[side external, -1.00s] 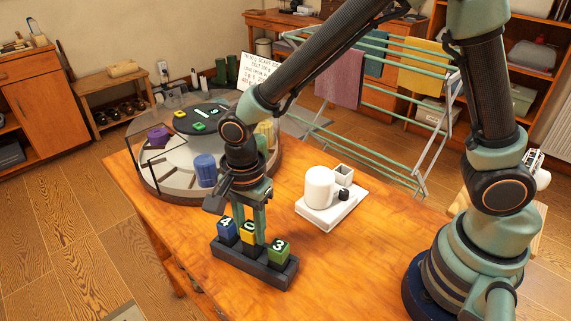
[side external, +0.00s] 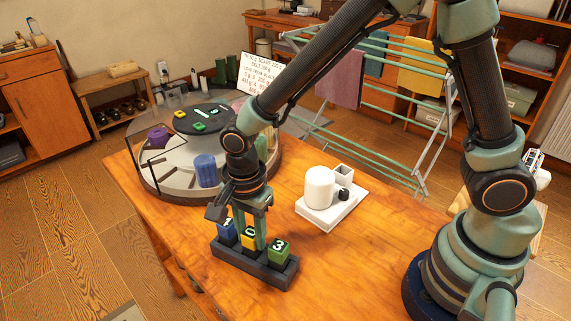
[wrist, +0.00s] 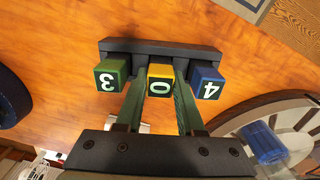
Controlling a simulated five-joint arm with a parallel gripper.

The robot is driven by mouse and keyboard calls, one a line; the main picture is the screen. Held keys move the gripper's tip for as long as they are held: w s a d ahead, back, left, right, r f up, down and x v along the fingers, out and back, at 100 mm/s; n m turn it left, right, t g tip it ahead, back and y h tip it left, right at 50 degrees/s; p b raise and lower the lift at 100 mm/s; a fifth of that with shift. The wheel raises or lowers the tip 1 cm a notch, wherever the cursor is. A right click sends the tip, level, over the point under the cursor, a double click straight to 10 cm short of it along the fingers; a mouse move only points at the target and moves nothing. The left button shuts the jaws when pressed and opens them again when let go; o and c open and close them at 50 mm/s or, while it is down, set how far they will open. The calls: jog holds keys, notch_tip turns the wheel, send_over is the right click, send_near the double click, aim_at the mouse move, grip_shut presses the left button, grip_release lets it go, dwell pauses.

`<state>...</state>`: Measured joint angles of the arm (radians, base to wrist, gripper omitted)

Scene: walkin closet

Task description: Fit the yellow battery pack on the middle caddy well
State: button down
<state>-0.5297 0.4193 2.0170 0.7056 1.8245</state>
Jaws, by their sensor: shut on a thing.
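The dark caddy (side external: 253,264) stands on the wooden table in the side view and shows at the top of the wrist view (wrist: 135,46). My gripper (side external: 250,238) is shut on the yellow battery pack (side external: 248,242), marked 0, at the middle well. In the wrist view the fingers lie either side of the yellow pack (wrist: 160,84). The blue pack (side external: 227,234), marked 4, and the green pack (side external: 279,251), marked 3, occupy the end wells. The yellow pack looks about level with them; fingers partly hide it, and I cannot tell whether it is fully seated.
A round turntable tray (side external: 160,190) with a blue ribbed cylinder (side external: 206,170) stands behind and left of the caddy. A white device (side external: 325,205) with a cylinder stands to the right. Bare table lies between the caddy and my base.

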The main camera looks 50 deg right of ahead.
jog(key=shift+c, duration=2.2)
grip_release()
jog(key=shift+r, duration=0.1)
notch_tip(320, 180, up, 12)
